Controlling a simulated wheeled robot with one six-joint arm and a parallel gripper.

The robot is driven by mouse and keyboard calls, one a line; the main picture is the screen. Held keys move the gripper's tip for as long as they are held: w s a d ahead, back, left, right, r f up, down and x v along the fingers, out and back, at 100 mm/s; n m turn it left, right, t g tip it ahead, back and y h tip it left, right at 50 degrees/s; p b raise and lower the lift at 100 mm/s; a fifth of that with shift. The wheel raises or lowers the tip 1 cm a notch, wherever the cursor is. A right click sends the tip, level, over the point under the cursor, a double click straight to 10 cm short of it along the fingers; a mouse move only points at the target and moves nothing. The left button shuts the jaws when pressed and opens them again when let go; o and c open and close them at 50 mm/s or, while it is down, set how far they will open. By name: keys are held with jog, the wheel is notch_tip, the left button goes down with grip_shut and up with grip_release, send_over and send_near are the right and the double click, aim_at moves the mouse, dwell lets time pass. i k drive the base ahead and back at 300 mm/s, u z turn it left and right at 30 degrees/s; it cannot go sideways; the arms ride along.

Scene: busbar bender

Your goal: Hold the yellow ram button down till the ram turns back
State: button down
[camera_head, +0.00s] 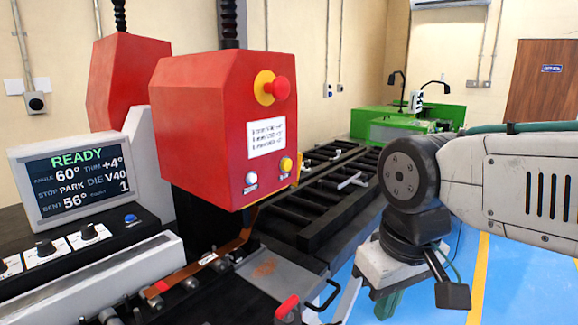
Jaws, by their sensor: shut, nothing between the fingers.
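The yellow ram button (286,164) is on the front of the red press head (195,120), at the lower right below a white label. Nothing touches it. A white button (251,179) sits to its left. My gripper (388,303) points down at the right, below and well apart from the yellow button. Its fingers are small and partly hidden in this view; they look shut and empty. The display (70,175) shows READY, angle 60°, stop PARK, die V40 and bent 56°. A copper bar (205,261) lies below the head; the ram itself is largely hidden.
A red emergency stop (280,89) on a yellow base is above the buttons. A red-tipped lever (287,307) and a black handle (326,295) stick out at the front. A black roller table (320,200) extends behind. Blue floor lies at the right.

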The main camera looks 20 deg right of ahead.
aim_at(287, 164)
jog(key=k, duration=1.35)
jog(key=u, duration=0.45)
jog(key=i, duration=0.9)
jog(key=u, duration=0.35)
